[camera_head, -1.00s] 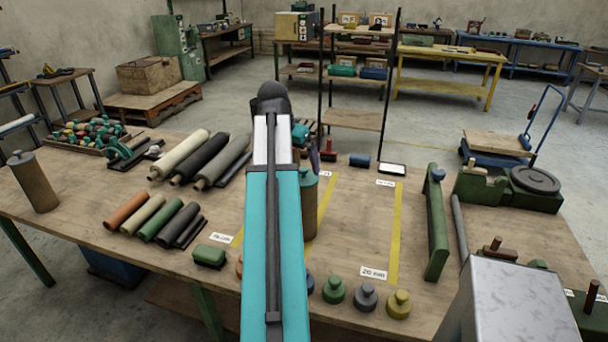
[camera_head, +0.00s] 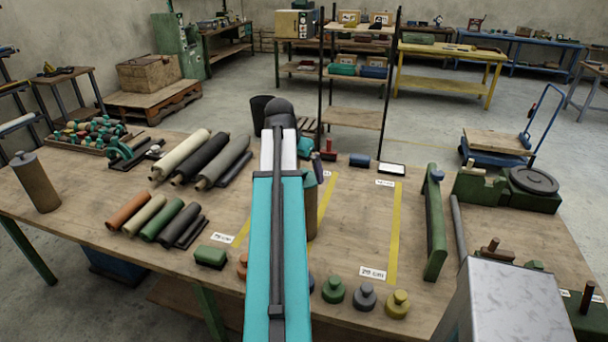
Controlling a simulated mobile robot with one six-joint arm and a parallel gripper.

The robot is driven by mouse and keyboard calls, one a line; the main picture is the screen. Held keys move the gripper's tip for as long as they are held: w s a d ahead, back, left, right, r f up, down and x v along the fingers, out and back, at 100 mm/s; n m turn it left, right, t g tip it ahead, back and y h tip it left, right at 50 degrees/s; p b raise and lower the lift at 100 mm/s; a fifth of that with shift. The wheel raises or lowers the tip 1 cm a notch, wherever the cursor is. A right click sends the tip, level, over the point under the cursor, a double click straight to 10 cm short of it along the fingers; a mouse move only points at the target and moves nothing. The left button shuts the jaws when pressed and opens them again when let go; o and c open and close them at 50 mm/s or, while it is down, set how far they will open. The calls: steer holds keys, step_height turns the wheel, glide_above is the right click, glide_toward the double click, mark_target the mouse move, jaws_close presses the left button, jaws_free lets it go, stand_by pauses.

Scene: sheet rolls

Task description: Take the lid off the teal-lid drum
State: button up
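The teal-lid drum is a brown upright cylinder (camera_head: 311,218) near the middle of the bench, just right of my arm. Its teal lid (camera_head: 309,179) is on top; my arm hides the left side of both. My gripper is mostly hidden behind my forearm and wrist. A dark, finger-like part (camera_head: 317,167) shows at the lid's upper right edge. I cannot tell whether it touches the lid, or whether the gripper is open or shut.
Another brown drum with a grey lid (camera_head: 36,186) stands at the left. Several sheet rolls (camera_head: 180,155) lie left of my arm. Small knobbed pieces (camera_head: 366,296) line the front edge. A green rail (camera_head: 436,225) lies to the right. Bare bench (camera_head: 355,225) shows right of the drum.

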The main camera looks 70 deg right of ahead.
steer(key=shift+x, duration=0.8)
steer(key=c, duration=1)
